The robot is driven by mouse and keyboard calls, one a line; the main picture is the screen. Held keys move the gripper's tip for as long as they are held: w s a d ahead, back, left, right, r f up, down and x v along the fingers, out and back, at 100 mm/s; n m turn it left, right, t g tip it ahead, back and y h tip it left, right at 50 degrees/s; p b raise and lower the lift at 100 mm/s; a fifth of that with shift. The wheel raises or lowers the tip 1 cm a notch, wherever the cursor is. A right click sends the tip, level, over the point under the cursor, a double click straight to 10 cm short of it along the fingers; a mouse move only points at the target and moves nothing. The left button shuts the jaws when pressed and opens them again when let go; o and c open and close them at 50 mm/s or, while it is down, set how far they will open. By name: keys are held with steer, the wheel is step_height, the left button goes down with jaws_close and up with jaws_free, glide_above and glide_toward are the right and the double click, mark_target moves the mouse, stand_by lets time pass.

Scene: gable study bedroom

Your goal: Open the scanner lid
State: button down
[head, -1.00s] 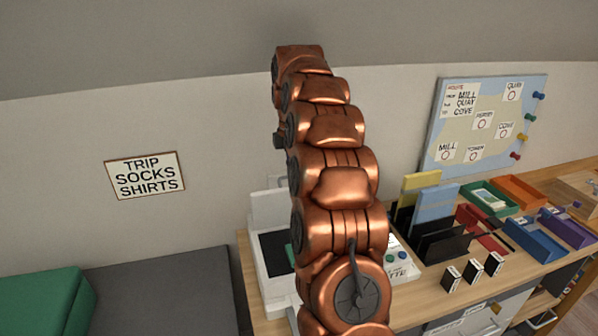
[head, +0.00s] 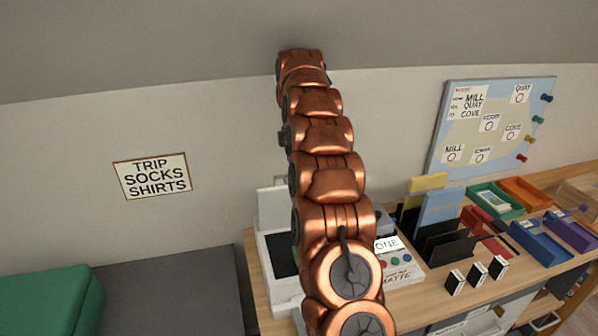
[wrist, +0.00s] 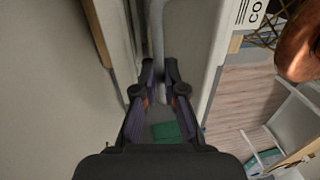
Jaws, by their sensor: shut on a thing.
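The scanner (head: 283,258) is a white device with a dark glass bed on the left end of the desk, partly hidden by my arm. Its white lid (head: 271,207) shows as a raised panel behind the glass. My gripper is hidden behind my arm in the head view. In the wrist view my gripper (wrist: 158,78) is shut on a thin grey-white edge, which appears to be the scanner lid (wrist: 156,30). A green piece (wrist: 167,131) shows below and between the fingers.
Right of the scanner are a button panel with a "ONE" display (head: 387,244), a black file rack (head: 442,243) and coloured trays (head: 495,200). Small black-and-white boxes stand near the desk front. The wall is close behind.

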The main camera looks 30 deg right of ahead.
steer(key=shift+a, duration=0.15)
steer(key=c, duration=1.4)
jaws_free()
steer(key=shift+w, duration=0.1)
steer(key=shift+o, duration=0.8)
steer(key=shift+s, duration=0.2)
